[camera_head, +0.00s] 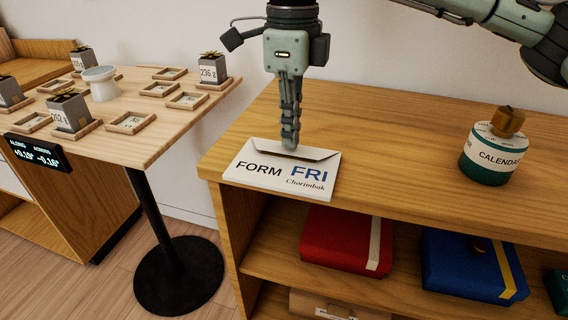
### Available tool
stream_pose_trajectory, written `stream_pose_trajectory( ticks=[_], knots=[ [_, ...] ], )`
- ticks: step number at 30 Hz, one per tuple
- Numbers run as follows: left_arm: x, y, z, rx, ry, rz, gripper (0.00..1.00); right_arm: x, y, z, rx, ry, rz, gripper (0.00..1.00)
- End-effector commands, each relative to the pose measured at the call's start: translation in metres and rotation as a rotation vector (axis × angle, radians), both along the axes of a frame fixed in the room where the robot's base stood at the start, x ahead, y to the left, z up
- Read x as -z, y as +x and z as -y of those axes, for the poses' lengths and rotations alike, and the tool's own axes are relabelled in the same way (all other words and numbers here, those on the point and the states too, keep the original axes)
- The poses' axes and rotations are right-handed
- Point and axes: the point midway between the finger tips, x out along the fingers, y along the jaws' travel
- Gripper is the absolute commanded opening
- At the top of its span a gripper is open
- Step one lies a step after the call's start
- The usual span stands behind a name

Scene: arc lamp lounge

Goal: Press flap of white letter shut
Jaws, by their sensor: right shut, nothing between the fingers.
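The white letter (262,181) lies flat on the top of the wooden shelf unit, near its left front corner. Its face reads "FORM FRI" and "Chorimbak". The letter's flap (262,148) runs along its far edge and stands slightly raised, with a dark gap showing beneath it. My right gripper (290,146) points straight down with its fingers together and empty. Its fingertips are at the flap; I cannot tell whether they touch it. My left gripper does not show.
A green and white calendar pot (489,155) stands to the right on the shelf top (390,140). Red (340,240) and blue (470,265) boxes sit on the shelf below. A small table (150,140) at left bears grey weighted blocks and wooden trays. The shelf top between letter and pot is clear.

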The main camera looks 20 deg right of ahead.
Motion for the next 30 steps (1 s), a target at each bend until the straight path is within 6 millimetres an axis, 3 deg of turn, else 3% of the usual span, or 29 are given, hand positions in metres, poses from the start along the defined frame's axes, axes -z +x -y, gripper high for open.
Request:
stream_pose_trajectory(
  ticks=[30],
  knots=[
    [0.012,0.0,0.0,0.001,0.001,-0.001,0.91,0.015,0.0,0.0,0.0,0.0,0.0,0.0]
  ],
)
